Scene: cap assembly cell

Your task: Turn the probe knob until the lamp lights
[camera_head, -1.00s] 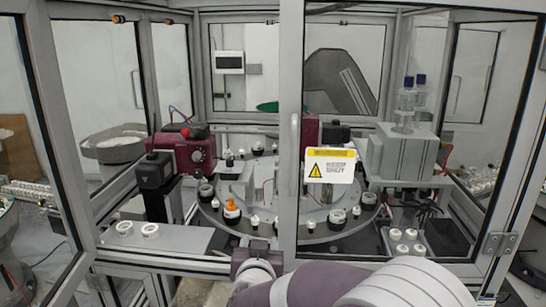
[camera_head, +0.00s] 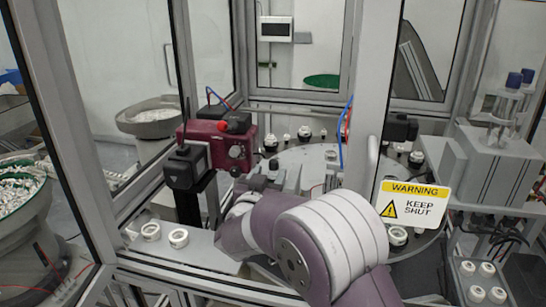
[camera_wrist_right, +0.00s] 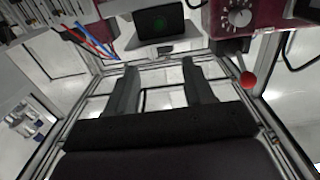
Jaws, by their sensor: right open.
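The maroon probe housing (camera_head: 203,142) stands left of the round table in the head view. Its round knob (camera_head: 237,151) is on the front face. In the right wrist view the knob (camera_wrist_right: 240,17), pale with a marked dial, is at the top right. My right gripper (camera_wrist_right: 160,84) is open and empty, its two dark fingers apart and clear of the knob. In the head view my right gripper (camera_head: 264,183) is partly hidden by its own arm, below and right of the knob. My left gripper is out of view.
A red ball (camera_wrist_right: 248,80) is near the housing. The round table (camera_head: 315,158) carries several small parts. White rings (camera_head: 178,238) lie on the ledge at left.

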